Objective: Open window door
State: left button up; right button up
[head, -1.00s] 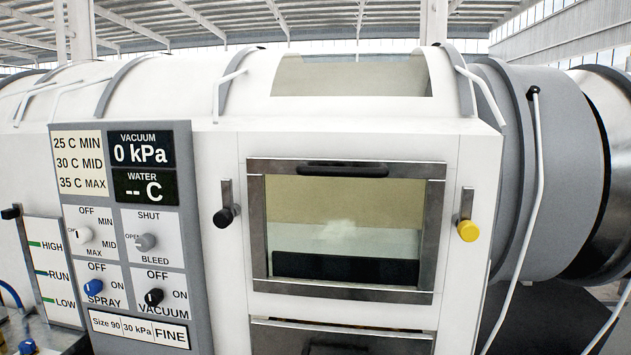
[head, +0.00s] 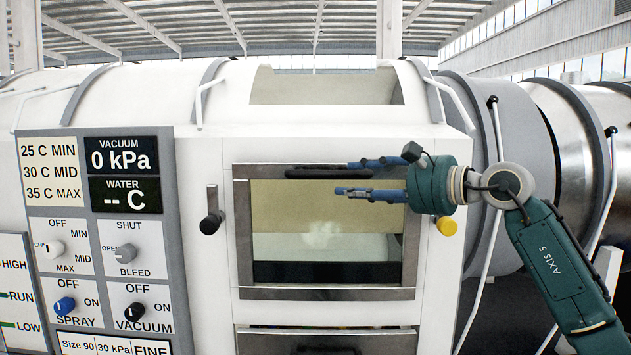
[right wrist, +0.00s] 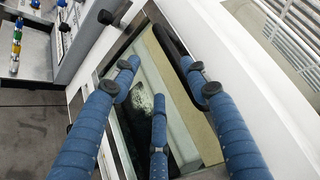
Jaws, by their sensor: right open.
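The window door is a metal-framed glass pane (head: 325,294) on the white machine front, and it looks closed. Its black bar handle (head: 318,172) runs along the top of the frame; it also shows in the right wrist view (right wrist: 168,36). My right gripper (head: 347,178) reaches in from the right, open, its blue fingers in front of the upper pane. One finger lies close to the handle's right end; I cannot tell whether they touch. In the right wrist view the gripper's fingers (right wrist: 158,76) are spread, with nothing between them. My left gripper is not in view.
A black-knobbed latch (head: 211,223) is left of the door and a yellow-knobbed one (head: 447,226) is right of it, near my wrist. The control panel (head: 105,230) stands at the left. A second metal-framed panel (head: 325,342) is below.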

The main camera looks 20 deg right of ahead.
aim_at(334, 178)
jog(key=shift+n+h, duration=0.4)
jog(key=shift+h, duration=0.2)
jog(key=w+a+p, duration=0.1)
jog(key=w, duration=0.1)
jog(key=w+a+p, duration=0.1)
jog(key=w, duration=0.2)
jog(key=w+p, duration=0.2)
jog(key=shift+w+a+r, duration=0.25)
jog(key=shift+w+a, duration=0.1)
jog(key=shift+a, duration=0.05)
jog(key=shift+w+a+f, duration=0.15)
jog(key=shift+w+f, duration=0.1)
jog(key=shift+w, duration=0.3)
grip_shut()
